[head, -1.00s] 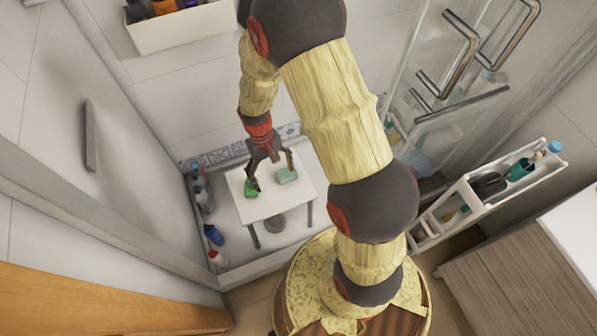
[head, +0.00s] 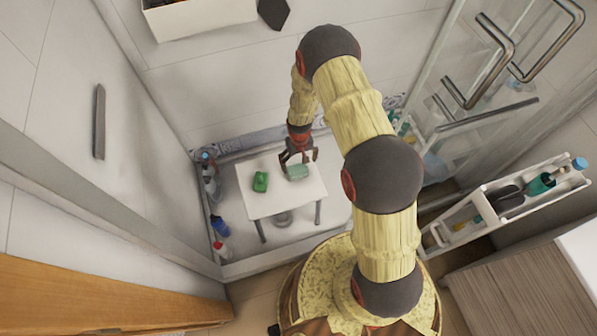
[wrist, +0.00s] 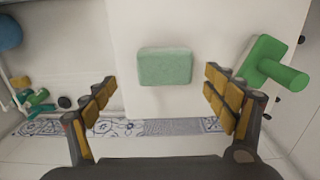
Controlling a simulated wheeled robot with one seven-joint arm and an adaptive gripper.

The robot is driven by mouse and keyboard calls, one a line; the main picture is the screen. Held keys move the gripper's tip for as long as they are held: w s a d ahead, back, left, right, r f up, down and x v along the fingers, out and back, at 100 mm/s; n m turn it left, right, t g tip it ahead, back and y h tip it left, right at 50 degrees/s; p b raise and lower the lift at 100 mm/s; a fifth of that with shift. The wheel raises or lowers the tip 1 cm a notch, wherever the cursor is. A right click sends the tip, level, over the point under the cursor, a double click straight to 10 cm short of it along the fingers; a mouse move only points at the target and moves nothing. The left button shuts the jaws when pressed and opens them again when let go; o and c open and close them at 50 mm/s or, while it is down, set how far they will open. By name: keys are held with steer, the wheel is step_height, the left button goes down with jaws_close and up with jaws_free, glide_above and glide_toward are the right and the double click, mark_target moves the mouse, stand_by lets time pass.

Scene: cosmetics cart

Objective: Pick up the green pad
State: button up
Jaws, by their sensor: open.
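The green pad (head: 297,172) is a pale green rounded block lying flat on a small white table (head: 262,205). In the wrist view the pad (wrist: 165,67) lies near the upper middle, between the lines of the two fingers. My gripper (head: 298,160) is above the table at the pad, with part of the pad hidden behind its fingers. In the wrist view my gripper (wrist: 160,88) is open, one finger left and one right of the pad, with gaps on both sides. Nothing is between the fingers' tips but the view of the table and pad.
A darker green object with a handle (wrist: 272,63) lies on the same table; it also shows in the head view (head: 260,182). Several bottles (head: 221,249) stand along the left wall. A glass door with metal handles (head: 480,75) and a white cart (head: 500,205) are to the right.

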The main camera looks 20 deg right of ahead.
mark_target(298, 168)
steer(key=f, duration=0.1)
steer(key=f+b, duration=0.1)
steer(key=f, duration=0.1)
steer(key=f+b, duration=0.1)
steer(key=f, duration=0.1)
steer(key=shift+a, duration=0.35)
steer(key=shift+r, duration=0.15)
steer(key=shift+c, duration=0.4)
steer(key=c, duration=1.1)
steer(key=shift+c, duration=0.4)
